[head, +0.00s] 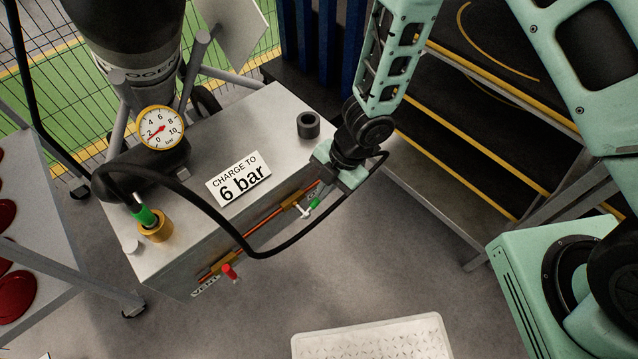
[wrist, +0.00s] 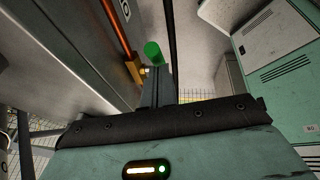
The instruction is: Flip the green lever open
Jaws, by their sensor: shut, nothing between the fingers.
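The green lever (head: 314,204) sits on a small valve on the copper pipe along the front face of the metal box. In the head view its green end points up and to the right, close below my gripper (head: 321,192). In the wrist view the green lever (wrist: 153,51) stands just beyond the fingertips of my gripper (wrist: 157,75), beside the brass fitting (wrist: 134,70). My gripper is shut and empty, at the box's right front. I cannot tell whether it touches the lever.
A red lever (head: 229,271) juts from the same pipe by the VENT label. A black hose (head: 262,255) loops in front of the box. A gauge (head: 160,128) reads near its low end. A white tray (head: 370,340) is below, and yellow-edged steps (head: 480,130) are at right.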

